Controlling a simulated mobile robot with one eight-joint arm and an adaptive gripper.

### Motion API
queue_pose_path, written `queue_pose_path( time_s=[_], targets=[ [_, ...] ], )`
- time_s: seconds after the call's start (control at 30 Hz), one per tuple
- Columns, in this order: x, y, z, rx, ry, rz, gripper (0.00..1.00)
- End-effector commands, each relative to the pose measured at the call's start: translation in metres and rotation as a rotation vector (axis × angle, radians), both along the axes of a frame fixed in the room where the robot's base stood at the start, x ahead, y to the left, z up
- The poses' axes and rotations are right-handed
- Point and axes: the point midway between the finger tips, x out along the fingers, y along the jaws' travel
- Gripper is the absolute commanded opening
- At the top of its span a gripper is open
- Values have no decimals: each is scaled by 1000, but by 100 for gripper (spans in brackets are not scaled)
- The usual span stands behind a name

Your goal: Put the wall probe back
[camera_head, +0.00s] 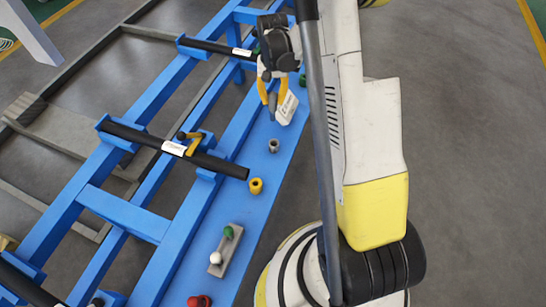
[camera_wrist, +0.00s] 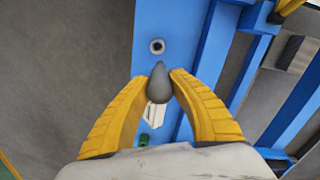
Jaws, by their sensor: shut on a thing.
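My gripper (camera_head: 273,92) is above the blue bench rail, pointing down, its yellow fingers shut on a grey, drop-shaped piece, which I take as the wall probe (camera_head: 272,104). In the wrist view the probe (camera_wrist: 159,84) sits between the fingertips (camera_wrist: 159,88). A grey ring-shaped holder with a dark hole (camera_head: 273,146) stands on the blue surface, apart from the probe; it also shows above the probe in the wrist view (camera_wrist: 157,46). A white labelled piece (camera_head: 287,108) is beside the fingers; I cannot tell whether it joins the probe.
A yellow ring holder (camera_head: 256,186) stands nearer on the blue bench (camera_head: 206,215). A grey block with green and white knobs (camera_head: 225,250) and a red object (camera_head: 199,301) lie farther along. A black tube (camera_head: 175,147) with a yellow clamp rests across the frame.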

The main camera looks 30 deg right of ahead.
Motion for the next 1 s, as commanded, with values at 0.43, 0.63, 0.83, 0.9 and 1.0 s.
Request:
queue_pose_path(
  time_s=[0.43,0.63,0.83,0.9,1.0],
  targets=[
    [3,-103,-45,0,2,-323,0],
    [-4,-67,-73,0,2,-325,0],
    [-14,-20,-101,0,2,-326,0],
    [-16,-8,-108,0,2,-325,0],
    [-18,2,-113,0,2,-327,0]
  ],
)
